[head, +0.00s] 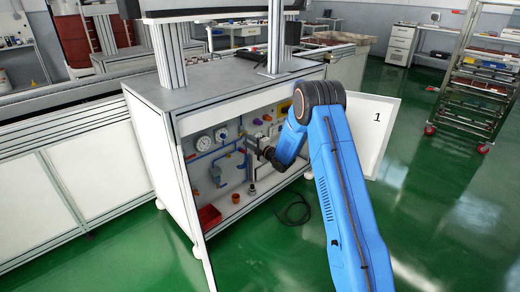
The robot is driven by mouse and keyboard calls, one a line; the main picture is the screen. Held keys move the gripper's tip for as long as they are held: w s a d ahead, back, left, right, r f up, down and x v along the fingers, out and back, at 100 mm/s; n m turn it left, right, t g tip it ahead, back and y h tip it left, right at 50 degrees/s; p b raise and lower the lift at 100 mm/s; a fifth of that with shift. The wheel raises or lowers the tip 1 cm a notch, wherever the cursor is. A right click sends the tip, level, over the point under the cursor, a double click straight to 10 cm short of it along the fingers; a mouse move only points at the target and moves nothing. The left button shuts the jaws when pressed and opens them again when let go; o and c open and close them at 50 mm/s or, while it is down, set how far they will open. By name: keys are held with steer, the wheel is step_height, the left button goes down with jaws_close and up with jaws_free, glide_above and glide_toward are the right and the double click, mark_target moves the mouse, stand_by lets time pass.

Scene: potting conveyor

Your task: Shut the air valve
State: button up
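An open cabinet under the bench holds a panel of blue pipes (205,154), gauges and small coloured knobs. I cannot tell for sure which fitting is the air valve. My gripper (257,146) is dark and small in the picture, in front of the middle of the panel. It hides some piping behind it. Its fingers are too small to show whether they are open or touching anything.
A round white gauge (203,143) is on the panel. A red bin (209,217) stands at the cabinet's lower left. The white door (373,130) marked 1 is open behind my arm. A black cable (294,211) lies on the green floor. A wheeled rack (482,80) stands at right.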

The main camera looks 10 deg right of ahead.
steer(key=v, duration=1)
steer(key=shift+s, duration=0.25)
steer(key=shift+d, duration=0.15)
steer(key=s+d+r+m+g+h, duration=0.1)
steer(key=s+d+r+m+h, duration=0.15)
steer(key=r, duration=0.35)
steer(key=s+d+r+m+h, duration=0.1)
steer(key=s+r+m+h, duration=0.25)
steer(key=r, duration=0.35)
steer(key=s+d+r+m+g+h, duration=0.15)
steer(key=s+r+m, duration=0.25)
steer(key=s, duration=0.4)
steer(key=s+d+r+m+g+h, duration=0.1)
steer(key=s+d+r+m+h, duration=0.15)
steer(key=s+r, duration=0.35)
steer(key=s+a+f+m+g, duration=0.1)
steer(key=s+m, duration=0.3)
steer(key=s, duration=1)
steer(key=s+a+m+g, duration=0.1)
steer(key=s+m+g, duration=0.2)
steer(key=s, duration=1.2)
steer(key=s+a+f+m+g+y, duration=0.1)
steer(key=s+a+m+g, duration=0.1)
steer(key=s, duration=1.2)
steer(key=m+g, duration=0.1)
steer(key=m, duration=0.1)
steer(key=shift+s+f+m, duration=0.35)
steer(key=shift+s, duration=0.05)
